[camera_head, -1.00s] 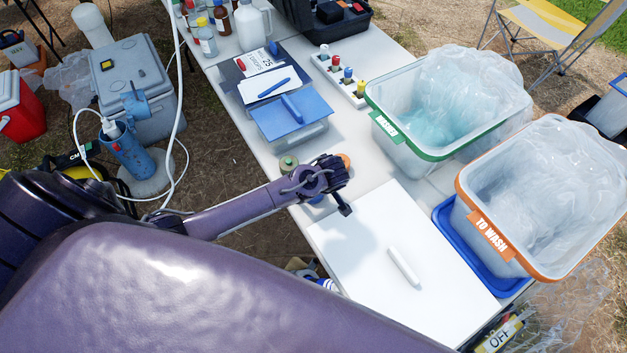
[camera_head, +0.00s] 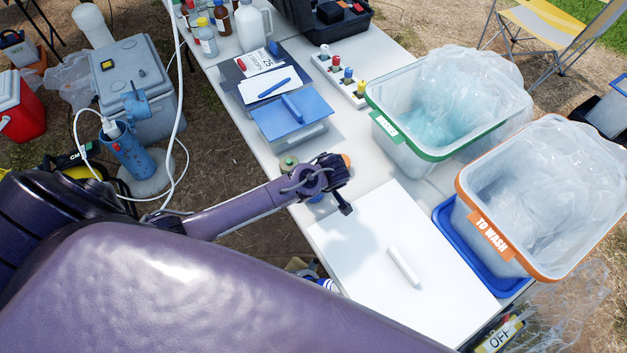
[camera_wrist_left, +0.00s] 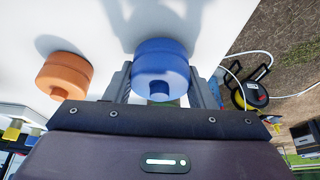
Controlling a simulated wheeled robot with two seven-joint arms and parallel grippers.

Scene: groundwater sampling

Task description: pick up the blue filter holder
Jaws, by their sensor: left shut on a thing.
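The blue filter holder (camera_wrist_left: 161,68) is a round blue piece with a short stub, seen between the fingers of my left gripper (camera_wrist_left: 160,84) in the left wrist view. The fingers are shut on its sides. In the head view my left gripper (camera_head: 338,188) is low over the white table, and only a sliver of the blue holder (camera_head: 317,199) shows below the arm. An orange holder (camera_wrist_left: 64,75) of similar shape stands beside it on the table, apart from the fingers; it is partly hidden in the head view (camera_head: 346,160). My right gripper is not in view.
A green round piece (camera_head: 288,162) stands just behind my left arm. A white sheet (camera_head: 370,262) with a white cylinder (camera_head: 404,266) lies in front. The green-rimmed RINSED tub (camera_head: 398,150) and orange-rimmed TO WASH tub (camera_head: 490,250) stand to the right. A blue-lidded box (camera_head: 310,108) is behind.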

